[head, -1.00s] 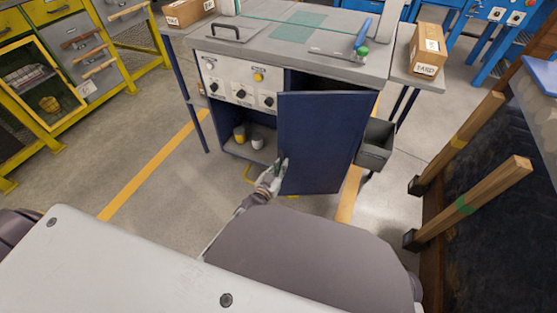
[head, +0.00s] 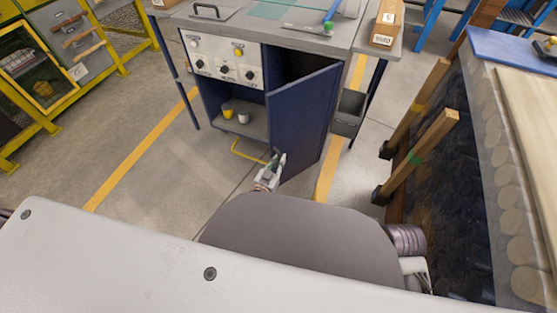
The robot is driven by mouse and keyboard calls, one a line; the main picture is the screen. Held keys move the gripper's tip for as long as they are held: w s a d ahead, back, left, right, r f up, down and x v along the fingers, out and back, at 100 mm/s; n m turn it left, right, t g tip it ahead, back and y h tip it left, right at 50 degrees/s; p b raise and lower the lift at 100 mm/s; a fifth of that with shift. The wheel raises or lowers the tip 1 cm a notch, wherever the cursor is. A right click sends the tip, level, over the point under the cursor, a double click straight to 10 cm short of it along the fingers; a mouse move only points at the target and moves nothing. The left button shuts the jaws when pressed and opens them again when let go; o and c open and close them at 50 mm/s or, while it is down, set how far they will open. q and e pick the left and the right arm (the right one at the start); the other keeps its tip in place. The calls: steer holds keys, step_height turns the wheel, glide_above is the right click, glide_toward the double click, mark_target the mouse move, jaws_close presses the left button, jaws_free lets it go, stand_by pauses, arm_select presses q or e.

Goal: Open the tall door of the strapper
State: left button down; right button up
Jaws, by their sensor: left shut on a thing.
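The strapper (head: 258,95) is a dark blue cabinet with a grey top and a white control panel (head: 224,62). Its tall door (head: 303,120) is dark blue, hinged at the right, and stands partly open, swung out toward me. The compartment left of the door shows a shelf with a yellow cup (head: 228,111) and a white cup (head: 244,117). My left gripper (head: 277,161) is shut at the low part of the door's free edge. The exact grip point is small and partly hidden. My right gripper cannot be made out.
A grey bin (head: 349,113) hangs right of the door. Wooden posts (head: 430,140) and a bench with a blue top (head: 508,47) stand at the right. A yellow bar (head: 248,152) sits low before the cabinet. Floor at the left is clear.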

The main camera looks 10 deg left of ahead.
arm_select(q)
steer(key=shift+s+d, duration=0.2)
steer(key=shift+d, duration=0.1)
steer(key=c, duration=1.5)
jaws_free()
steer(key=shift+s, duration=0.1)
steer(key=shift+v, duration=5.9)
